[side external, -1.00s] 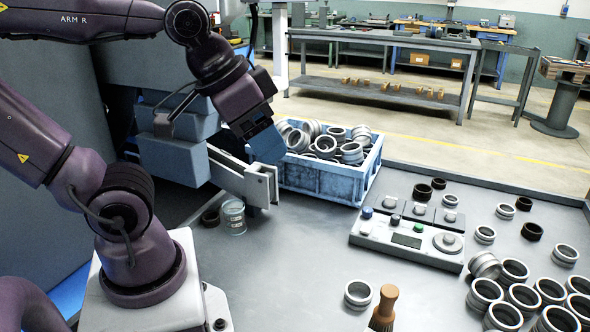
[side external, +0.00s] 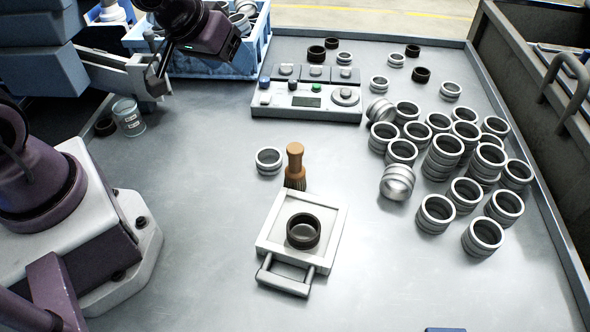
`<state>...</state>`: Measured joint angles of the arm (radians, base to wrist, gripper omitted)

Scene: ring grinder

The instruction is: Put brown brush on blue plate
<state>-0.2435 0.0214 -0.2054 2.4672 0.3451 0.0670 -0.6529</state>
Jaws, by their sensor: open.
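The brown brush (side external: 295,168) stands upright on the grey table, wooden handle up and dark bristles down, just behind a white fixture. A small blue edge (side external: 445,329) shows at the bottom border; it may be part of the blue plate, but the frame cuts it off. My gripper (side external: 163,65) is at the upper left, near the blue crate and far from the brush. It is open, with no object seen in it; its fingers are only partly visible.
The white fixture (side external: 268,228) with a handle holds a dark ring (side external: 303,231). A silver ring (side external: 268,160) lies left of the brush. A control box (side external: 307,104) stands behind. Many metal rings crowd the right. A glass jar (side external: 129,118) stands left.

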